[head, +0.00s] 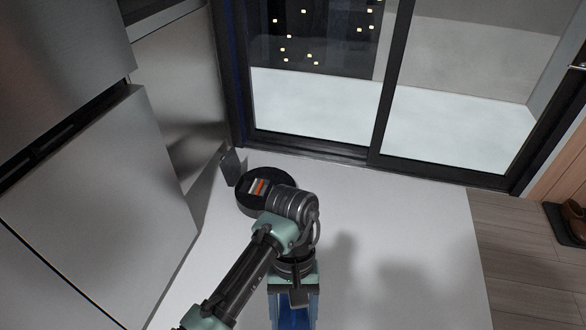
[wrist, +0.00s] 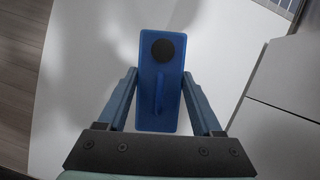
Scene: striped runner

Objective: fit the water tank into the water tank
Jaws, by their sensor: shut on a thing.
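The water tank (wrist: 160,112) is a blue rectangular block with a round black cap near one end and a raised ridge on its face. My gripper (wrist: 158,78) is shut on it, one finger along each long side. In the head view my gripper (head: 293,312) is at the bottom centre, pointing down, and part of the blue tank (head: 293,322) shows between the fingers, cut off by the frame edge. A round black robot vacuum (head: 248,203) sits on the floor beyond my arm, with a grey and orange patch on top. My arm partly hides it. No tank slot is clearly visible.
A small dark upright box (head: 231,166) stands beside the vacuum, near the steel cabinets (head: 110,190) on the left. Sliding glass doors (head: 375,90) close off the back. The pale floor (head: 400,240) to the right is clear. Shoes (head: 573,218) lie on a mat at far right.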

